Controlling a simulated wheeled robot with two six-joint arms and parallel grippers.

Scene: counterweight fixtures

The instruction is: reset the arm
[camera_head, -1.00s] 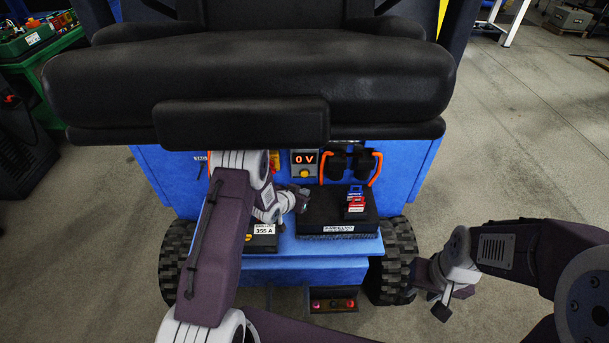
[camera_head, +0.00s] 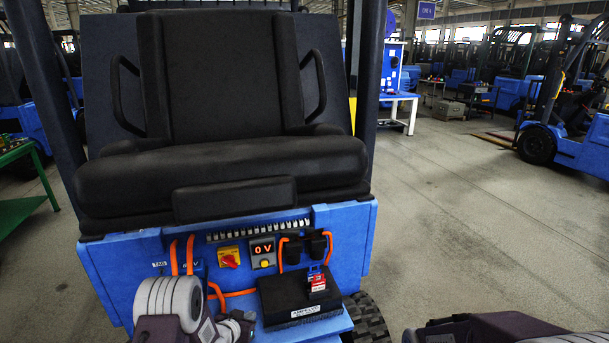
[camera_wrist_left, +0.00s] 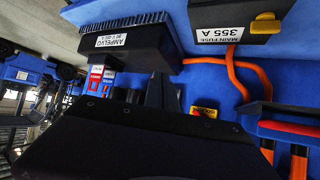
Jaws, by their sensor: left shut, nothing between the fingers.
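My left gripper (camera_head: 240,322) is low in the head view, in front of the forklift's blue rear panel and left of a black box. In the left wrist view its dark fingers (camera_wrist_left: 162,92) are together with nothing between them. The black box (camera_head: 285,300) bears a white label and carries a red lockout piece (camera_head: 317,282) and a blue one on top. The box also shows in the left wrist view (camera_wrist_left: 105,55). My right arm shows only in part at the bottom right of the head view; its gripper is out of frame.
The blue panel holds a 0 V display (camera_head: 263,249), a red rotary switch on a yellow plate (camera_head: 229,257) and orange cables (camera_head: 216,293). A main fuse box (camera_wrist_left: 248,18) labelled 355 A shows in the left wrist view. Open floor (camera_head: 450,230) lies to the right.

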